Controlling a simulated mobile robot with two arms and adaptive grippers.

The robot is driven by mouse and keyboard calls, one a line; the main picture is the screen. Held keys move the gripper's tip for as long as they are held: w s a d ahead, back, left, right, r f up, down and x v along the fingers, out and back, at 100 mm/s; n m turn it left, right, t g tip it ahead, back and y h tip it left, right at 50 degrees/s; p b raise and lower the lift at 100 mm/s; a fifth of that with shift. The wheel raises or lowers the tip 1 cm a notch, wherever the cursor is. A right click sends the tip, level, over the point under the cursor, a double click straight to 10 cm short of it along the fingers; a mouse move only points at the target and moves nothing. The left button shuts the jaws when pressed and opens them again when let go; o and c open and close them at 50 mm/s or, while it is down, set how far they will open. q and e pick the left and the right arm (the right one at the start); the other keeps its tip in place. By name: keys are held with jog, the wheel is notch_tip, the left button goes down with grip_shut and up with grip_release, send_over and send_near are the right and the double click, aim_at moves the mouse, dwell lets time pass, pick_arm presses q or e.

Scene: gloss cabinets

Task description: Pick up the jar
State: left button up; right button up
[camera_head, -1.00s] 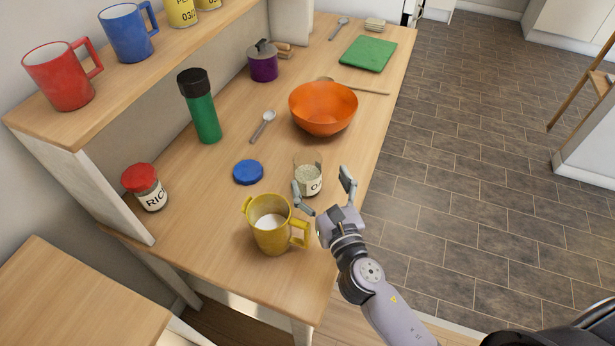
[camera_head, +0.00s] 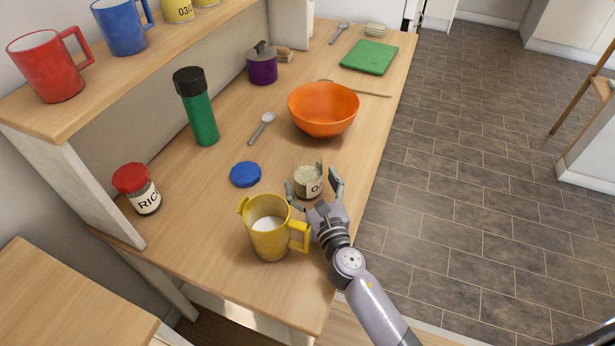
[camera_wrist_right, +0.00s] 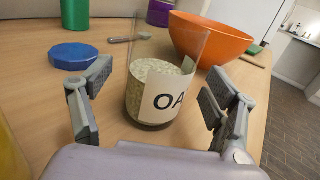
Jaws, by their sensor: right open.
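An open glass jar (camera_head: 308,181) with pale oats and a white label stands upright on the wooden table. It also shows in the right wrist view (camera_wrist_right: 155,92), in front of and between my finger pads. My right gripper (camera_head: 312,190) is open, with one finger to each side of the jar's near end; I cannot tell whether a finger touches it. In the wrist view the gripper (camera_wrist_right: 155,105) has a clear gap on both sides of the jar. A second jar (camera_head: 138,188) with a red lid and a rice label stands at the left. My left gripper is not in view.
A yellow mug (camera_head: 268,238) with white contents stands just left of my right gripper. A blue lid (camera_head: 245,174) lies left of the oats jar. An orange bowl (camera_head: 323,109) stands behind it. A spoon (camera_head: 262,127) and a green bottle (camera_head: 202,120) are farther back.

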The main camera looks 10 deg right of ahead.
jog(key=shift+w, duration=0.5)
jog(key=c, duration=1.3)
jog(key=shift+c, duration=0.7)
jog(key=shift+r, duration=0.1)
